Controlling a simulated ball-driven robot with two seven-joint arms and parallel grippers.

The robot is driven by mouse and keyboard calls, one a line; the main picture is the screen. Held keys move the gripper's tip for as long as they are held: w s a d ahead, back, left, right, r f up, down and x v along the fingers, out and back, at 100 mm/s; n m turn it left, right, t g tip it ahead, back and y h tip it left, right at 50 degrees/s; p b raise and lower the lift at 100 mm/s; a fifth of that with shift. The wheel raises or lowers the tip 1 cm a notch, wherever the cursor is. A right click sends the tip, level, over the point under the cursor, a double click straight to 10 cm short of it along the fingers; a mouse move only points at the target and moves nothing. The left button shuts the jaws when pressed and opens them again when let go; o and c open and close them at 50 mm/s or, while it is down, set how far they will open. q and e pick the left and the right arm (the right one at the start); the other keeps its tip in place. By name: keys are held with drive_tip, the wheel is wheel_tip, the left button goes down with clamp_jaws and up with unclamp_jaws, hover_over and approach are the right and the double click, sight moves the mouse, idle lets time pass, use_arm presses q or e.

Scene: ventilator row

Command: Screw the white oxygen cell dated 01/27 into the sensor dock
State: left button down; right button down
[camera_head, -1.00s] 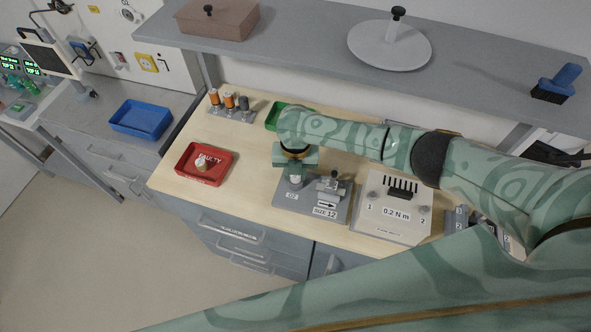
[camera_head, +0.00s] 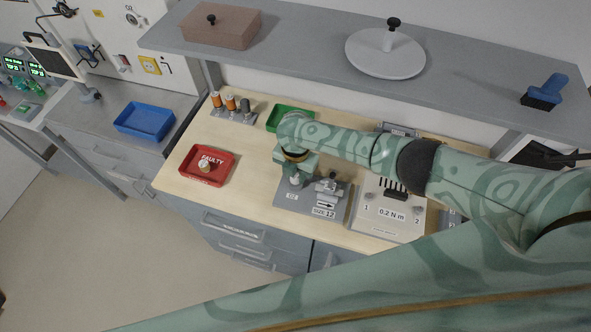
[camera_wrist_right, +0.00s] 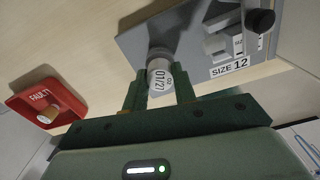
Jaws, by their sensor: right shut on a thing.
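My right gripper (camera_head: 297,170) is over the grey sensor dock (camera_head: 335,209), at the end marked O2. In the right wrist view the gripper (camera_wrist_right: 160,88) is shut on the white oxygen cell (camera_wrist_right: 160,78), whose label reads 01/27. The cell stands at the dock plate (camera_wrist_right: 150,35), with a grey round part at its far end. How deeply it is seated cannot be told. The dock also carries a metal clamp-like fitting (camera_head: 332,187) and a SIZE 12 label. My left gripper is not in view.
A red FAULTY tray (camera_head: 225,179) holds a cell, left of the dock. A 0.2 N m box (camera_head: 395,228) stands close on the right. Behind are a rack of several cylinders (camera_head: 233,115) and a green tray (camera_head: 274,117). A shelf (camera_head: 300,45) overhangs the back.

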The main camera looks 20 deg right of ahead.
drive_tip(key=shift+m, duration=0.6)
drive_tip(key=c, duration=1.3)
unclamp_jaws()
drive_tip(key=shift+o, duration=0.2)
drive_tip(key=shift+r+p, duration=0.1)
drive_tip(key=shift+p, duration=0.3)
drive_tip(key=shift+n+b, duration=0.35)
drive_tip(key=shift+n, duration=0.55)
drive_tip(key=n+b, duration=0.1)
drive_tip(key=n, duration=0.2)
drive_tip(key=shift+n, duration=0.3)
drive_tip(key=n+b, duration=0.1)
drive_tip(key=n, duration=0.1)
drive_tip(key=shift+n, duration=0.8)
